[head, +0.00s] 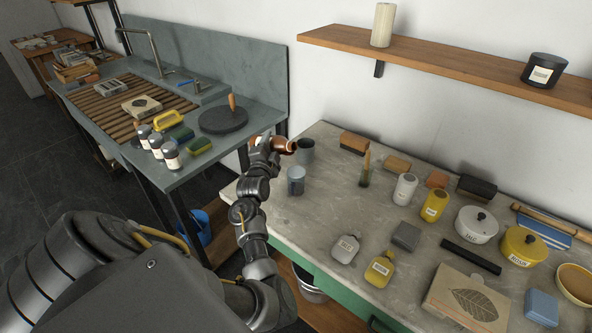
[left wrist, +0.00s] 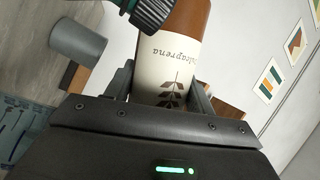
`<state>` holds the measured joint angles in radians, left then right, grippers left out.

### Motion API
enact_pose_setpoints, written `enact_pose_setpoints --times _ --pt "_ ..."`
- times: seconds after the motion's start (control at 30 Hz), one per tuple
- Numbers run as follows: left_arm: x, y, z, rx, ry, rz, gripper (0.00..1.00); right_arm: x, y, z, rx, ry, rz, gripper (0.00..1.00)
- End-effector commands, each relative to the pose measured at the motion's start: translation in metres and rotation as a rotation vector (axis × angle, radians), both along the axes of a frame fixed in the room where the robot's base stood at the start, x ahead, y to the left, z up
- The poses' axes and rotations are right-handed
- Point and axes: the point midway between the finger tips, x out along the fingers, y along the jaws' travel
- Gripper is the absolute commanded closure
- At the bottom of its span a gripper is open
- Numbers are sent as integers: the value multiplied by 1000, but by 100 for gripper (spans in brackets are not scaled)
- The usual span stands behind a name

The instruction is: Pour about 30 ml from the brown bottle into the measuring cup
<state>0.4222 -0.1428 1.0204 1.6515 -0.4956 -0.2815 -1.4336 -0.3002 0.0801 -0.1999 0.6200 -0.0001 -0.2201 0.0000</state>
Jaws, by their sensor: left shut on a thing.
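My left gripper (head: 274,144) is shut on the brown bottle (head: 284,146), above the back left of the stone-topped table. The bottle looks tipped well over in the head view. In the left wrist view the brown bottle (left wrist: 187,22) shows its cream label between the fingers; its mouth is not clearly seen. A translucent grey-blue cup (head: 296,181), which looks like the measuring cup, stands upright on the table, nearer than the bottle and apart from it. Whether it holds liquid I cannot tell. My right gripper is not in view.
A grey cup (head: 305,153) stands close beside the bottle; it also shows in the left wrist view (left wrist: 78,45). The table's front left is clear. A sink counter (head: 240,128) lies left.

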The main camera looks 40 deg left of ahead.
Motion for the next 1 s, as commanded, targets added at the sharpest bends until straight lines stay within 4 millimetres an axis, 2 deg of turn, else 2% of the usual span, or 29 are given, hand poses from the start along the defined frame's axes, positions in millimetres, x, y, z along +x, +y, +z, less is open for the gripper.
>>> enact_pose_setpoints --times 0.03,0.2,0.67,1.0 --pt "0 -1 11 -15 -1 -1 80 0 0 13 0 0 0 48" --pt "0 -2 17 -79 -3 0 80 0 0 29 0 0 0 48" --pt "1 -3 20 -135 -6 0 80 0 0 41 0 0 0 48" --pt "1 -10 37 -298 -8 -1 80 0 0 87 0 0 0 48"
